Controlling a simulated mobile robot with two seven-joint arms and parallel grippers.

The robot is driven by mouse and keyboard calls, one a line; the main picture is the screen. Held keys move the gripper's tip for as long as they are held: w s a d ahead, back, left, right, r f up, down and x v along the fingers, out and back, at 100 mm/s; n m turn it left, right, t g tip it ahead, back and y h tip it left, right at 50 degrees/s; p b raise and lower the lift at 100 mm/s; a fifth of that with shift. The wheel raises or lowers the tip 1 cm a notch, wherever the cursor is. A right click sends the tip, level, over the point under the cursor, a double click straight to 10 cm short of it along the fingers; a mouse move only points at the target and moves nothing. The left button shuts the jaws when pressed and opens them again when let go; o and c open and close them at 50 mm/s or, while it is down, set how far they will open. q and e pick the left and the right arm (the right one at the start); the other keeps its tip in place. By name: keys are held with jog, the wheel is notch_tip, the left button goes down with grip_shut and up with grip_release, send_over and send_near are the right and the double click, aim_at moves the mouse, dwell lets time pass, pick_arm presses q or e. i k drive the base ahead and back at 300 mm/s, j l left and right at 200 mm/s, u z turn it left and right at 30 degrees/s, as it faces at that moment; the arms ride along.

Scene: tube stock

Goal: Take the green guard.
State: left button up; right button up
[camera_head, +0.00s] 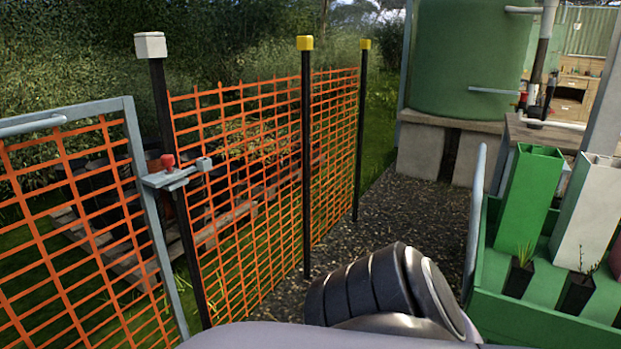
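A tall green square guard (528,198) stands upright, leaning slightly, in a green crate (545,325) at the right. A white guard (588,212) of the same shape stands to its right, with a gap between them. A small black pot with a seedling (519,275) stands in front of the green guard. Part of my own arm shows at the bottom centre, apart from the crate. Neither of my grippers is in view.
A second black pot (577,292) sits before the white guard. A large green tank (467,60) stands on blocks behind. The gravel path (415,215) is clear.

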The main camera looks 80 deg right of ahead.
aim_at(533, 181)
jog(key=z, duration=3.75)
jog(key=i+l+z, duration=0.2)
jog(key=k+j, duration=0.05)
jog(key=j, duration=0.05)
